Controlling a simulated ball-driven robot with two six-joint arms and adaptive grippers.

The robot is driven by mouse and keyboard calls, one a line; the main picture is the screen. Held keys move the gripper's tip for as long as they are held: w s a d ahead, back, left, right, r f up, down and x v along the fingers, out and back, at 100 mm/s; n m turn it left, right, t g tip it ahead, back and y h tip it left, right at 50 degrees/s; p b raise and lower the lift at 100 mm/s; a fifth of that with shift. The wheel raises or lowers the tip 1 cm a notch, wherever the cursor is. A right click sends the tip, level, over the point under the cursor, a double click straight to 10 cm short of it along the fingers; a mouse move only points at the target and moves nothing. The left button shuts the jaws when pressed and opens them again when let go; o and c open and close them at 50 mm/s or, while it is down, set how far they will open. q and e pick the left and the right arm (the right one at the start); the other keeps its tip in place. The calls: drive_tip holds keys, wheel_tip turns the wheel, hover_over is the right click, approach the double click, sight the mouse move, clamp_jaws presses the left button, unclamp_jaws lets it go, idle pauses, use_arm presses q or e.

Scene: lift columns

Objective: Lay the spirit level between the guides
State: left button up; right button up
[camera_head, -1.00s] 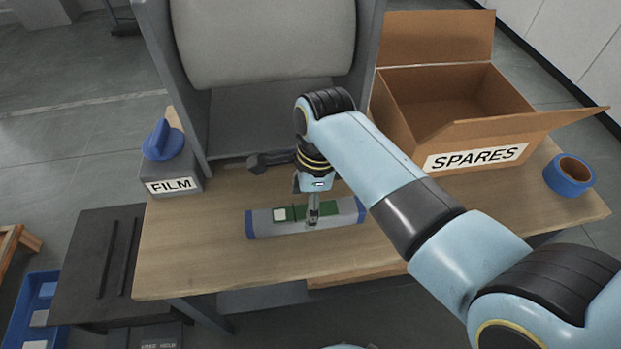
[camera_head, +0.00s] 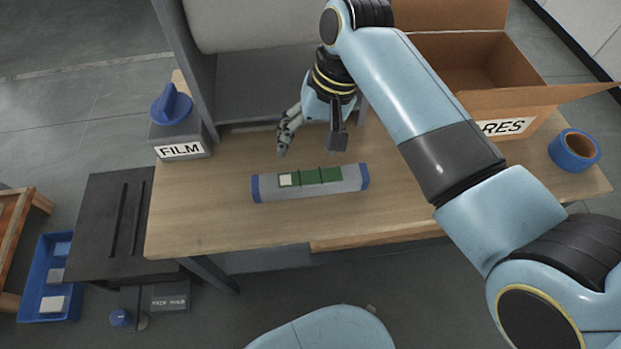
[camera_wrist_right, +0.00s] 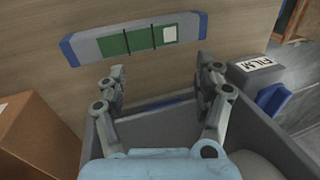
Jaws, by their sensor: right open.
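The spirit level (camera_head: 335,187), a grey bar with blue ends and a green panel with a pale square, lies flat on the wooden table. It also shows in the right wrist view (camera_wrist_right: 90,47). My right gripper (camera_head: 308,148) is open and empty, behind the level and apart from it. Its two fingers (camera_wrist_right: 164,72) are spread in the wrist view, with the level beyond them. Two dark parallel strips, which look like the guides (camera_head: 124,220), run along a black stand left of the table. The space between them is bare. My left gripper is not in view.
A grey FILM box (camera_head: 181,140) with a blue knob stands at the table's back left corner. An open SPARES carton (camera_head: 528,118) and a blue tape roll (camera_head: 574,150) are at the right. A blue bin (camera_head: 38,308) is at lower left. The table front is clear.

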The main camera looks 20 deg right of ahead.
sight(312, 177)
drive_tip(key=d+n+b, duration=0.1)
drive_tip(key=n, duration=0.5)
drive_tip(key=s+d+f+n+y, duration=0.1)
drive_tip(key=d+n, duration=0.1)
drive_tip(key=n, duration=0.4)
drive_tip(key=d+f+n+b, duration=0.1)
drive_tip(key=n, duration=0.5)
drive_tip(key=shift+s+d+f+n+y+b, duration=0.15)
drive_tip(key=shift+d+n+y+b, duration=0.1)
drive_tip(key=shift+n+y+b, duration=0.05)
drive_tip(key=x, duration=0.5)
drive_tip(key=shift+b, duration=0.4)
drive_tip(key=b+x, duration=0.1)
drive_tip(key=x, duration=0.4)
drive_tip(key=shift+a+f, duration=0.15)
drive_tip(key=shift+f, duration=0.05)
clamp_jaws()
drive_tip(key=shift+r, duration=0.1)
